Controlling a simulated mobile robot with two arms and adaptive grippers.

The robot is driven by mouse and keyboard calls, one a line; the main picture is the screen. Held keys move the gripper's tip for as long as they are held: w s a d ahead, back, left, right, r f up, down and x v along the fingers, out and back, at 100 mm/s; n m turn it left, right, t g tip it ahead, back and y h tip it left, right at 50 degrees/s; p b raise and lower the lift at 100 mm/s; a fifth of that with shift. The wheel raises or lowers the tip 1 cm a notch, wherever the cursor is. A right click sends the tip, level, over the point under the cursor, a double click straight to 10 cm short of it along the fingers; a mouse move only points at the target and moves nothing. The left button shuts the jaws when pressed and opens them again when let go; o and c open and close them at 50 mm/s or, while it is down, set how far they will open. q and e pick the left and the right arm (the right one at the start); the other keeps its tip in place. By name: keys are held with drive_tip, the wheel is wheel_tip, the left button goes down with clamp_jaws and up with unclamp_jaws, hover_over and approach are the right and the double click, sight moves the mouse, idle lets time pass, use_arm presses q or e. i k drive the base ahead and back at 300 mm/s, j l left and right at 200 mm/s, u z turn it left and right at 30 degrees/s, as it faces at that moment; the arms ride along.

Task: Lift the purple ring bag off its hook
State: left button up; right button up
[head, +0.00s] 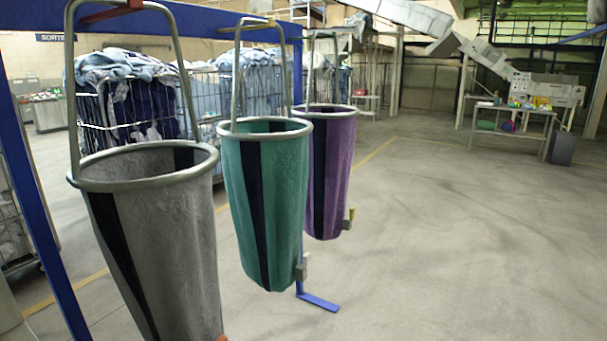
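The purple ring bag (331,170) hangs at the far end of a row of three bags in the head view. Its metal ring (335,111) holds the mouth open, and a wire handle (312,70) rises from the ring to the blue rail. The hook at the top of that handle is too small to make out clearly. A dark stripe runs down the purple bag, and the green bag in front hides part of its left side. Neither of my grippers is in view.
A green ring bag (265,200) and a grey ring bag (160,250) hang nearer on the blue rack (215,21). A rack foot (318,302) lies on the floor. Wire carts (130,125) of laundry stand behind. The floor (450,240) to the right is clear up to a table (510,112).

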sight(332, 139)
drive_tip(key=i+l, duration=0.25)
drive_tip(key=i, duration=0.2)
drive_tip(key=i+l, duration=0.25)
drive_tip(key=i, duration=0.2)
